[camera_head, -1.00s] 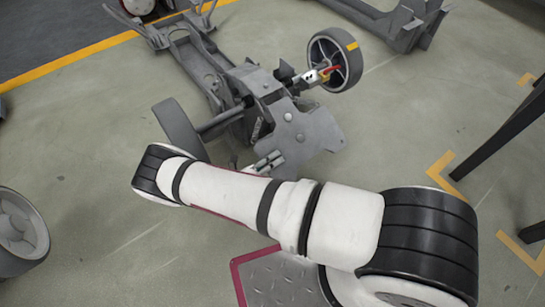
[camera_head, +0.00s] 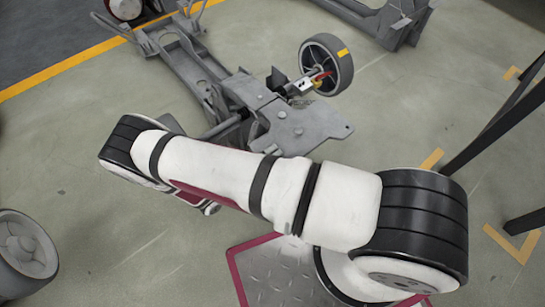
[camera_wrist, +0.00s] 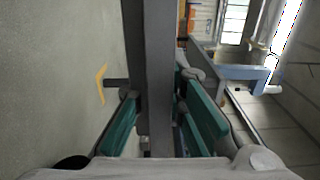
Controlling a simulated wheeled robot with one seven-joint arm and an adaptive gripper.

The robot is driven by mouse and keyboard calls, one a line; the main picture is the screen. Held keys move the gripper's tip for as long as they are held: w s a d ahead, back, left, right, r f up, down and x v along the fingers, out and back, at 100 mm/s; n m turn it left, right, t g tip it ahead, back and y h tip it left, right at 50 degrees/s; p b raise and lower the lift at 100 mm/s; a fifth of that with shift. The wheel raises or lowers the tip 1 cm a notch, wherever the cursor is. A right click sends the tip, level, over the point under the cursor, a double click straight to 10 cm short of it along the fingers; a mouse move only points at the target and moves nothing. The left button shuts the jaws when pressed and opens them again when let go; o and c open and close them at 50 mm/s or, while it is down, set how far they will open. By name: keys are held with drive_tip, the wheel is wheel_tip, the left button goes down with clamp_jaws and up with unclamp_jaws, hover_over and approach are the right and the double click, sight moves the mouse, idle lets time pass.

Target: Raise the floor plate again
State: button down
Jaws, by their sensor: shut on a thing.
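The grey floor plate (camera_head: 305,127) is at the near end of a grey chassis in the head view, with round bolt heads on it. Its near left part is hidden behind my arm. In the wrist view, the teal fingers of my gripper (camera_wrist: 158,108) are on both sides of a dark grey flat piece (camera_wrist: 150,55), which I take to be the floor plate seen edge-on. My gripper is shut on it. My gripper is hidden behind my arm in the head view.
A wheel (camera_head: 326,64) stands at the chassis's right side. Another chassis (camera_head: 403,22) is at the top right, and a loose wheel (camera_head: 25,253) at the lower left. Dark stand legs (camera_head: 493,132) are at the right. Open floor lies to the left.

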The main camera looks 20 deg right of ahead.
drive_tip(key=shift+w+r, duration=0.15)
drive_tip(key=shift+r, duration=0.15)
drive_tip(key=c, duration=1.6)
unclamp_jaws()
drive_tip(key=shift+c, duration=0.2)
drive_tip(key=v, duration=1.2)
